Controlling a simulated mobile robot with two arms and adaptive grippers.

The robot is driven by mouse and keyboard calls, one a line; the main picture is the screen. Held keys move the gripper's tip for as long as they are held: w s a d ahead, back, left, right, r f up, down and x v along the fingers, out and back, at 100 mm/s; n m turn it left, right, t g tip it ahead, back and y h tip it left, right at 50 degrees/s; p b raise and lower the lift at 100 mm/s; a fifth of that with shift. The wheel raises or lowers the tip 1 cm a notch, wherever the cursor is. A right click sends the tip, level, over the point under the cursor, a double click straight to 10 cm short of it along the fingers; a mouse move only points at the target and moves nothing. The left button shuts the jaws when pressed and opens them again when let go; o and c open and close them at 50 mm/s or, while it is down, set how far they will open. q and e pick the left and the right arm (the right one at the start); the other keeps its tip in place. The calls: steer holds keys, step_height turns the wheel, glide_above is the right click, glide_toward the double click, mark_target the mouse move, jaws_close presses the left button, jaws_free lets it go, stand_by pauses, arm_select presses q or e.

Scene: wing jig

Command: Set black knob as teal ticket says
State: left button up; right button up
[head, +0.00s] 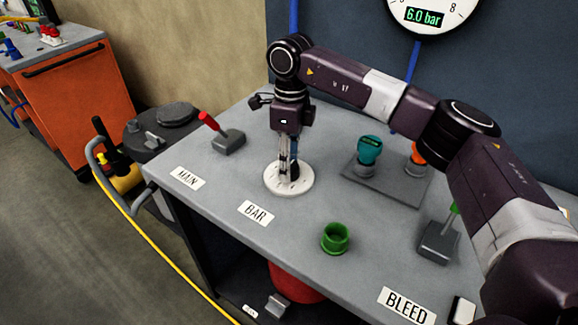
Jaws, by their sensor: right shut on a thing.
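The black knob (295,172) stands on a round white dial (273,186) behind the BAR label (256,213) on the grey bench top. My right gripper (288,172) points straight down over the dial, with its fingers shut on the knob. The fingers hide much of the knob, and I cannot read its pointer or the dial marks. A gauge (432,15) at the top reads 6.0 bar. I see no teal ticket in this view. My left gripper is not in view.
A red-handled lever (210,122) stands behind the MAIN label (188,178). Teal (370,149) and orange (417,153) fittings stand on a grey plate (385,188). A green cup (335,238) is near the front. A green-handled lever (440,238) is at right, behind the BLEED label (407,305).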

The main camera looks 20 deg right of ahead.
steer(key=n, duration=0.4)
steer(key=shift+n+b, duration=0.3)
steer(key=shift+b, duration=0.1)
steer(key=shift+n, duration=1.5)
steer(key=shift+r, duration=0.1)
steer(key=o, duration=1.2)
steer(key=shift+c, duration=0.2)
steer(key=shift+r, duration=0.15)
step_height(320, 180, up, 12)
steer(key=shift+w+f, duration=0.2)
steer(key=shift+w, duration=0.15)
